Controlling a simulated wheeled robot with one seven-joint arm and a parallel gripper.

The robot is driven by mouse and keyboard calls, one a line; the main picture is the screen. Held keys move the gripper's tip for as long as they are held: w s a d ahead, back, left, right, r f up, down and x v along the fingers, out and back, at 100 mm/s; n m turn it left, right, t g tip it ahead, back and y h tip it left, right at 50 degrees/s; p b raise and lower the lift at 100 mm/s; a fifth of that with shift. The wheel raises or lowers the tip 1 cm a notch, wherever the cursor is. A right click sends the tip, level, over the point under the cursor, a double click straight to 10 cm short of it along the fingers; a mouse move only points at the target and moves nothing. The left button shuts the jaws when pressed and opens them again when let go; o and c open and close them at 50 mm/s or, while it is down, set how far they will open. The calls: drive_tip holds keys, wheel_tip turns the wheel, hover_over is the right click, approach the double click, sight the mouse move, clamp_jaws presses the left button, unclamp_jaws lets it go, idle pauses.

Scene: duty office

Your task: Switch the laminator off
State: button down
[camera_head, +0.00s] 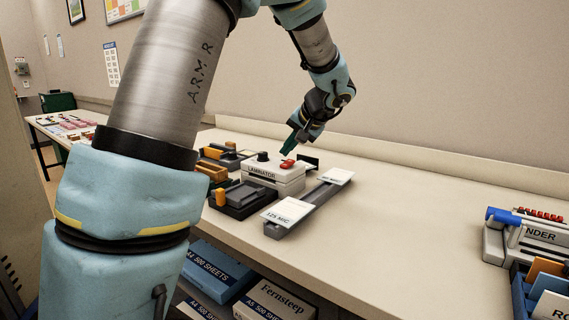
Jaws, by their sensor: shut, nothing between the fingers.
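The laminator (274,175) is a white box with the word LAMINATOR on its front, standing on the long table. On its top are a black knob (263,156) and a red switch (287,163). My gripper (286,151) reaches down from the upper right, its teal fingers shut and empty. The fingertips are just above the red switch; I cannot tell whether they touch it. The switch's position is too small to read.
A grey tray labelled 125 MIC (290,212) lies in front of the laminator. Dark trays with orange and grey items (240,199) stand at its left. A binder machine (537,235) is at the far right. The table (400,225) between is clear. Paper boxes (275,302) sit below.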

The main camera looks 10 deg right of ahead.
sight(290, 164)
drive_tip(key=shift+w+d+r+p, duration=0.15)
drive_tip(key=shift+r+p, duration=0.55)
drive_tip(key=shift+r, duration=0.5)
drive_tip(key=shift+w+d+r+p, duration=0.15)
drive_tip(key=shift+r+p, duration=0.5)
drive_tip(key=shift+r, duration=0.5)
drive_tip(key=shift+s, duration=0.1)
